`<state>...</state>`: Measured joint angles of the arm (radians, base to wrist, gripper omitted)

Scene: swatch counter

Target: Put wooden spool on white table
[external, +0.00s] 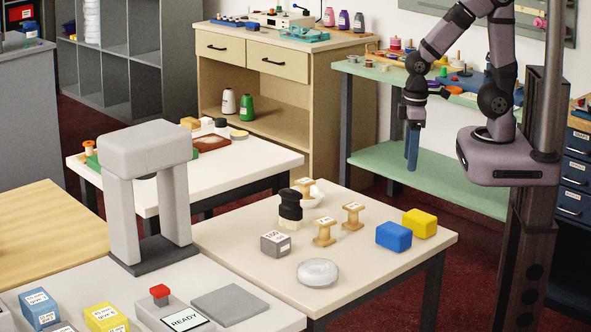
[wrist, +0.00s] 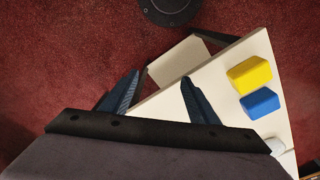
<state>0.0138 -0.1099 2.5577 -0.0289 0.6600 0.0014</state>
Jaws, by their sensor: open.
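Two tan wooden spools with small labels, one (external: 324,233) nearer and one (external: 352,217) farther right, stand upright on the cream table (external: 385,272) in the external view. A third similar tan piece (external: 304,185) is partly hidden behind a black object. A white-topped table (external: 245,172) stands behind and left of the cream table. My gripper (external: 412,150) is open and empty, pointing down, behind and right of the cream table and well apart from the spools. In the wrist view its dark blue fingers (wrist: 160,76) are spread; no spool shows there.
A grey arch (external: 145,155) stands left. A green bench (external: 430,170) is behind my gripper.

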